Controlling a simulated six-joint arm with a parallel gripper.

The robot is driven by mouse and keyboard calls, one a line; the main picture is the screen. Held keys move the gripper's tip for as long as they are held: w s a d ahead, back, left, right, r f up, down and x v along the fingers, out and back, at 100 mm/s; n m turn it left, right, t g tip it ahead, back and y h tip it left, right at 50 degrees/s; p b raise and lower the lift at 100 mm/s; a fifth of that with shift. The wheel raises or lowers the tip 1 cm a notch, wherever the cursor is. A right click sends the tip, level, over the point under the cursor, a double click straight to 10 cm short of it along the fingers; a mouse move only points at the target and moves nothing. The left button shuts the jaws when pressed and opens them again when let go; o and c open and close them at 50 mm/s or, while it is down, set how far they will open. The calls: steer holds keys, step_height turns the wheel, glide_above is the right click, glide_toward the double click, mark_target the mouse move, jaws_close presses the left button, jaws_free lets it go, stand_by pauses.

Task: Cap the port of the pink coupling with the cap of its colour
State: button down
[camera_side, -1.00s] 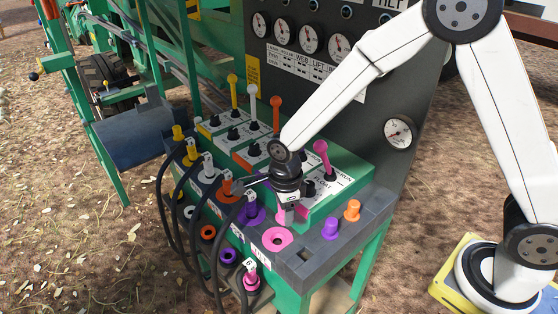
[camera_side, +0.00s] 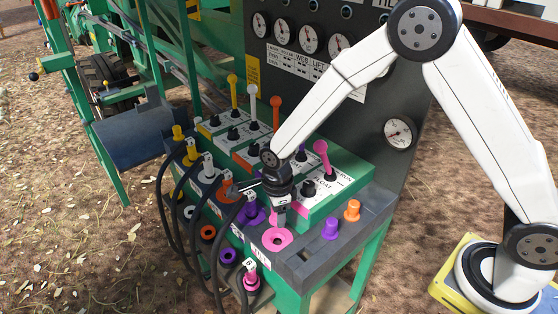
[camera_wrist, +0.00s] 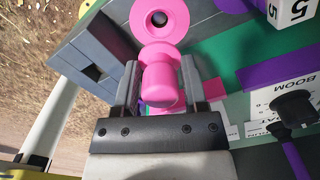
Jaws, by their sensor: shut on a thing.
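The pink coupling (camera_side: 286,242) is a flat pink ring with a dark round port, at the front of the console in the side view. Its port faces up, open and uncovered. It also shows at the top of the wrist view (camera_wrist: 140,22). My gripper (camera_side: 278,213) is shut on the pink cap (camera_side: 274,217), just above and behind the coupling. In the wrist view the cap (camera_wrist: 160,85) sits between the two fingers, its flange close to the ring. The cap looks apart from the port; the exact gap is hard to tell.
A purple cap (camera_side: 330,229) and an orange cap (camera_side: 352,210) stand on the grey shelf to the right. Hoses with coloured plugs hang at left, with a pink plug (camera_side: 251,281) low in front. Levers, including a pink one (camera_side: 321,148), rise behind my gripper.

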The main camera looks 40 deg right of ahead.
steer(key=shift+f, duration=2.45)
steer(key=shift+f, duration=1.15)
stand_by(1.5)
stand_by(0.4)
steer(key=shift+c, duration=0.2)
jaws_free()
steer(key=shift+o, duration=0.2)
steer(key=shift+r, duration=0.2)
steer(key=shift+r, duration=3.3)
